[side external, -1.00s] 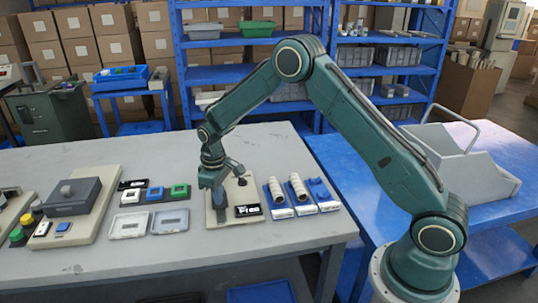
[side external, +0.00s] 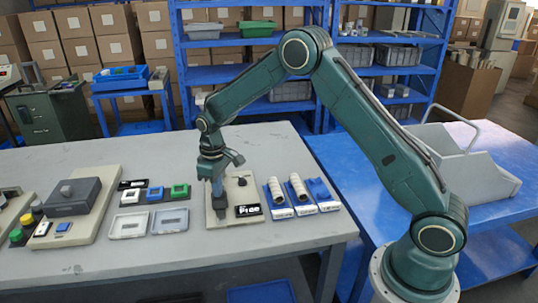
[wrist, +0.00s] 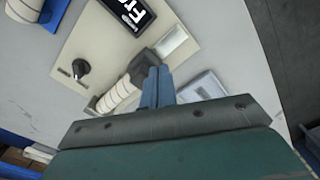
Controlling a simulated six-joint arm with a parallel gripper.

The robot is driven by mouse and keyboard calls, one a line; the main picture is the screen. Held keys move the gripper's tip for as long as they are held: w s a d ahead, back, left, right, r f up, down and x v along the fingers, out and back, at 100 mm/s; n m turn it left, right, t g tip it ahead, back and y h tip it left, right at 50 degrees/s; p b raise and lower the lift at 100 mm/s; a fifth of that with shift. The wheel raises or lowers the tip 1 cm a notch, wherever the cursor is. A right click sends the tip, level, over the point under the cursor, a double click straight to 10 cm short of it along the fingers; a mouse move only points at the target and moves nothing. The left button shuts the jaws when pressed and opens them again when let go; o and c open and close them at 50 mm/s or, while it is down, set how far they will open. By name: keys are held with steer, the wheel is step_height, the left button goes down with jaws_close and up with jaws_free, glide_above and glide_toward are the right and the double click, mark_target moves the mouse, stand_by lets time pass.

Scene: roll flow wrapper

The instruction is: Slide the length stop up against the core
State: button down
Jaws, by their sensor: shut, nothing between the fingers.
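The length stop looks like the dark grey block (wrist: 142,64) in the wrist view, on a pale rail (wrist: 172,40). The core is the cream ribbed roll (wrist: 117,98) lying in line with it. The block's lower end lies close to the roll's end; I cannot tell whether they touch. My gripper (wrist: 157,72) is shut and empty, its blue fingertips beside the block; contact is unclear. In the side view my gripper (side external: 218,194) is low over the beige base plate (side external: 214,219) and hides the stop and core.
A black knob (wrist: 81,67) and a black label display (wrist: 128,12) are on the plate. Blue holders with cream rolls (side external: 297,187) stand to the right in the side view. Clear trays (side external: 170,221) lie to the left. The table front is clear.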

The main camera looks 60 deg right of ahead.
steer(key=shift+r, duration=0.35)
step_height(320, 180, up, 4)
steer(key=shift+f, duration=0.1)
stand_by(0.7)
